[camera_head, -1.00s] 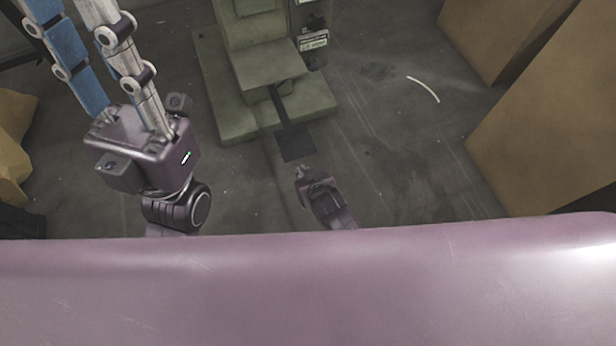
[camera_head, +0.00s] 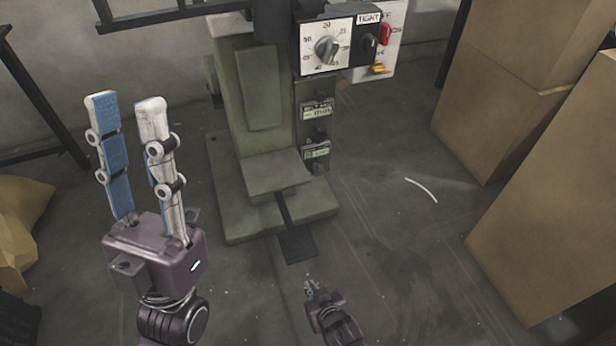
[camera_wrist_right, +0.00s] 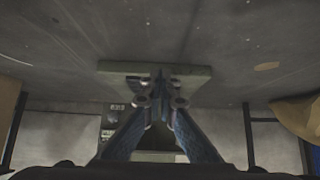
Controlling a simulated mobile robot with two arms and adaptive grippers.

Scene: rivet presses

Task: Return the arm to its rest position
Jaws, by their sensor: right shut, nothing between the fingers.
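My left gripper (camera_head: 126,101) stands upright at the left of the head view. Its two blue-and-white fingers are apart with nothing between them. My right gripper (camera_head: 311,286) is small and low near the bottom middle of the head view, above the floor and in front of the green press. In the right wrist view, its two fingers (camera_wrist_right: 161,82) converge and meet at the tips, holding nothing. Most of the right arm is hidden below the frame.
The green rivet press (camera_head: 262,100) stands ahead, with a dial panel (camera_head: 327,46) and a black pedal (camera_head: 298,246). Cardboard boxes (camera_head: 545,190) stack at the right, and a yellowish sack (camera_head: 18,225) lies at the left. The floor between press and boxes is mostly clear.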

